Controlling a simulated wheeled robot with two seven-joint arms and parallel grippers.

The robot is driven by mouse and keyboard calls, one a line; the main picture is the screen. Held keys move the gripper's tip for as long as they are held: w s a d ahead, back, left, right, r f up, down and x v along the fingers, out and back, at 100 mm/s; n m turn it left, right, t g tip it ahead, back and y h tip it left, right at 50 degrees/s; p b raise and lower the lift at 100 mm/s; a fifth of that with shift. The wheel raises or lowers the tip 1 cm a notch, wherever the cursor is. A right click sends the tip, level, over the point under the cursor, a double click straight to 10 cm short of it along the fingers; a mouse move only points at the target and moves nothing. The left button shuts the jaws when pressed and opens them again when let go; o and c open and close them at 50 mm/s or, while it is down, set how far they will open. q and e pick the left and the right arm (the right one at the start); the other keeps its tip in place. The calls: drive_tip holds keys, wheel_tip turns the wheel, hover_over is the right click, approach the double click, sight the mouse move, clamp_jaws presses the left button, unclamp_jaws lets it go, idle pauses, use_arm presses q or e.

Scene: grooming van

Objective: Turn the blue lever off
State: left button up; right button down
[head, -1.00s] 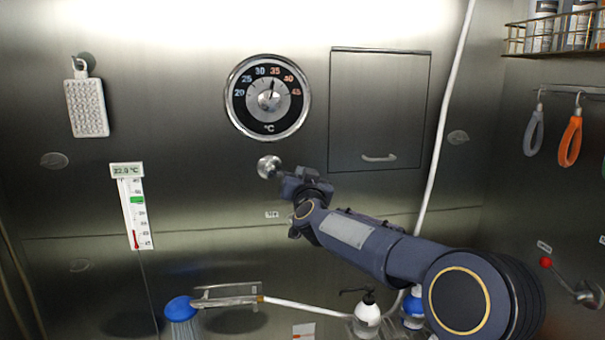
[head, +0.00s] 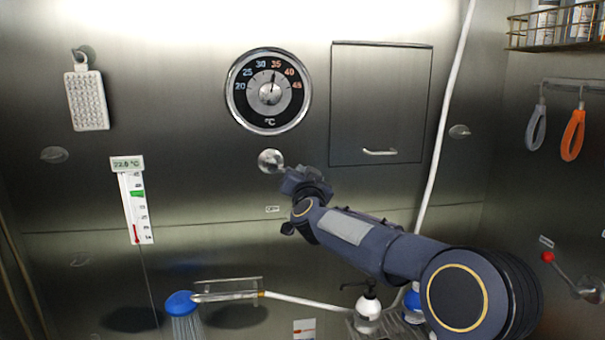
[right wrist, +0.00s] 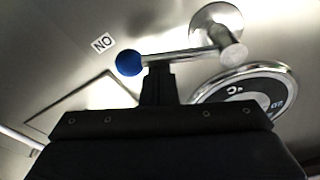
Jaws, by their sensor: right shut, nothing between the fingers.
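The blue lever's knob (right wrist: 129,62) shows in the right wrist view, at the end of a metal rod running to a round pivot. In the head view only the silver pivot (head: 270,160) shows clearly, below the temperature dial; my gripper hides the rod and knob. An ON label (right wrist: 102,43) is beside the knob in the wrist view. An OFF label (head: 272,209) is below the pivot in the head view. My right gripper (head: 290,180) is shut and empty. Its fingers (right wrist: 158,70) are at the rod near the knob; I cannot tell whether they touch. My left gripper is out of view.
The dial (head: 268,91) and a closed cabinet (head: 380,105) are on the wall above. A blue shower head (head: 181,304) sprays below left, and a bottle (head: 367,312) stands below. A red-knobbed lever (head: 548,257) is at right.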

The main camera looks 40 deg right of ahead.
drive_tip(key=shift+w+a+f+m+g+h+b, duration=0.1)
drive_tip(key=shift+w+a+f+m+g+b, duration=0.6)
drive_tip(key=shift+m, duration=1.65)
drive_tip(key=shift+w+a+f+m+t+h+b, duration=0.15)
drive_tip(key=shift+a+f+m+b, duration=0.35)
drive_tip(key=shift+a+f+m, duration=1.25)
drive_tip(key=shift+w+f+m+g+h+b, duration=0.1)
drive_tip(key=shift+w+f+m+g+b, duration=0.45)
drive_tip(key=shift+m, duration=2.45)
drive_tip(key=shift+r, duration=0.1)
